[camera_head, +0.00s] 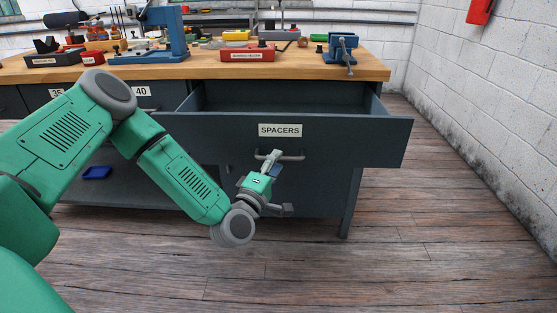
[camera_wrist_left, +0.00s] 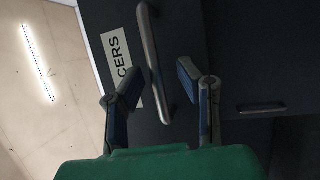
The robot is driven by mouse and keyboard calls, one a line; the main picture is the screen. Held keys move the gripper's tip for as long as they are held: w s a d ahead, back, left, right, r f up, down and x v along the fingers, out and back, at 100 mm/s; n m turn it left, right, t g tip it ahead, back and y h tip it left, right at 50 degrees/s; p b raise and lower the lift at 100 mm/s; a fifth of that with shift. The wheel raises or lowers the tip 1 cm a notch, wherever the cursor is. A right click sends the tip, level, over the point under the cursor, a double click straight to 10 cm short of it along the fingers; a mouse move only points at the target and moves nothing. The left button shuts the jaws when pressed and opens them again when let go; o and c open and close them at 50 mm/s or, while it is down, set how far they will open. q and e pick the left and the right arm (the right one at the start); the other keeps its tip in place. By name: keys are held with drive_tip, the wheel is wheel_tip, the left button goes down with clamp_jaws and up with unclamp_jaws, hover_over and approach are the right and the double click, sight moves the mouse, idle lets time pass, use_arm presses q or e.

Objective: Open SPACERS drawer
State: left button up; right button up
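The SPACERS drawer (camera_head: 350,140) is dark grey and stands pulled out from the bench, its inside showing in the head view. Its white label (camera_head: 280,130) sits above a grey bar handle (camera_head: 292,158). My left gripper (camera_head: 271,161) is at the left part of this handle. In the left wrist view, the fingers of my left gripper (camera_wrist_left: 158,83) are spread apart, with the bar handle (camera_wrist_left: 152,50) between them and a visible gap on each side. Part of the label (camera_wrist_left: 125,58) is hidden behind a finger. My right gripper is not in view.
The wooden bench top (camera_head: 205,68) carries a blue vise (camera_head: 343,47), a red bin (camera_head: 247,53) and a blue press (camera_head: 172,35). A blue tray (camera_head: 97,172) lies low at left. A white block wall (camera_head: 500,120) stands at right. The floor in front is clear.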

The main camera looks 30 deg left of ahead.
use_arm(q)
drive_tip(key=v, duration=1)
drive_tip(key=shift+s+a+f, duration=0.1)
drive_tip(key=shift+s+a, duration=0.05)
drive_tip(key=s+d+f+m+g+h+p, duration=0.35)
drive_tip(key=d+f+m+g+h, duration=0.35)
drive_tip(key=d, duration=0.4)
drive_tip(key=s+d+f+m+g+p, duration=0.3)
drive_tip(key=s+f+m+g, duration=0.15)
drive_tip(key=s+m, duration=0.3)
drive_tip(key=s+a+m+g+y+p, duration=0.1)
drive_tip(key=s+a+m+g+y, duration=0.1)
drive_tip(key=s, duration=0.5)
drive_tip(key=s+a+m+g+y+p, duration=0.1)
drive_tip(key=s+a+m+g+p, duration=0.1)
drive_tip(key=s+a+g, duration=0.3)
drive_tip(key=shift+s+a+f+m+g+y, duration=0.2)
drive_tip(key=shift+s+m+g+y, duration=0.3)
drive_tip(key=shift+s, duration=0.7)
